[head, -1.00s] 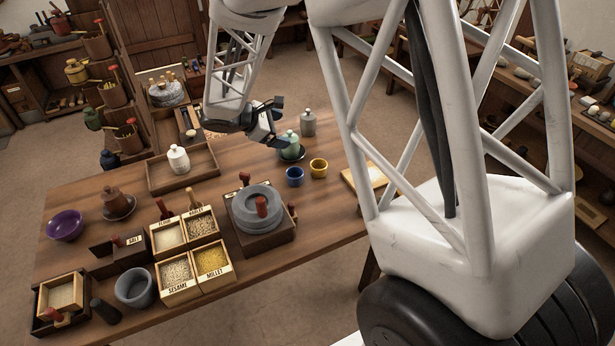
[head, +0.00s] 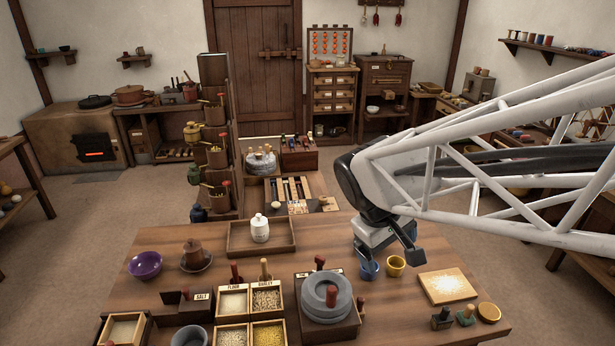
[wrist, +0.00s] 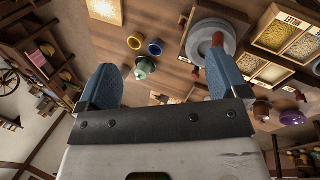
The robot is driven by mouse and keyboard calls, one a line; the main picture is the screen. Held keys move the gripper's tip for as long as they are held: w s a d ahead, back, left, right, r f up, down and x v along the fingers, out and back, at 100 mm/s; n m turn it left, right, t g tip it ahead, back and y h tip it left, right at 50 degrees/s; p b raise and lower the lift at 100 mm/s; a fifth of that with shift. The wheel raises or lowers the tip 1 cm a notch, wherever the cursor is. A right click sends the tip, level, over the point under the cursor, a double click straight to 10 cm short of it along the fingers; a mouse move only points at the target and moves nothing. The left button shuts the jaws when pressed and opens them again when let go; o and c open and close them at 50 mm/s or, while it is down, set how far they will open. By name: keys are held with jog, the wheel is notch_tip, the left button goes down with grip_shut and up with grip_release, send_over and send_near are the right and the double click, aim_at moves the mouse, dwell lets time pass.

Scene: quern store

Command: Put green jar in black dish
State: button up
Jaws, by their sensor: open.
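The green jar (wrist: 146,64) stands on the table in the wrist view, showing between my fingers and beyond them. My arm hides it in the head view now. A dish seems to be under it, but its colour is hard to tell. A dark dish (head: 208,265) on the table's left side holds a brown jar (head: 194,249); the brown jar also shows in the wrist view (wrist: 262,110). My gripper (head: 390,256) is open and empty above the table's right part, by the blue and yellow cups; its two spread fingers show in the wrist view (wrist: 163,78).
A blue cup (head: 368,271) and a yellow cup (head: 395,265) stand near my gripper. A white jar (head: 259,228) sits in a wooden tray (head: 237,249). A quern (head: 326,297), grain boxes (head: 233,300) and a purple bowl (head: 145,265) occupy the front and left.

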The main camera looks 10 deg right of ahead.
jog(key=s+a+r+m+t+y, duration=0.2)
jog(key=s+a+m+y, duration=0.1)
jog(key=s, duration=0.7)
jog(key=shift+a+m+y, duration=0.3)
jog(key=shift+a+m, duration=0.15)
jog(key=shift+m, duration=0.15)
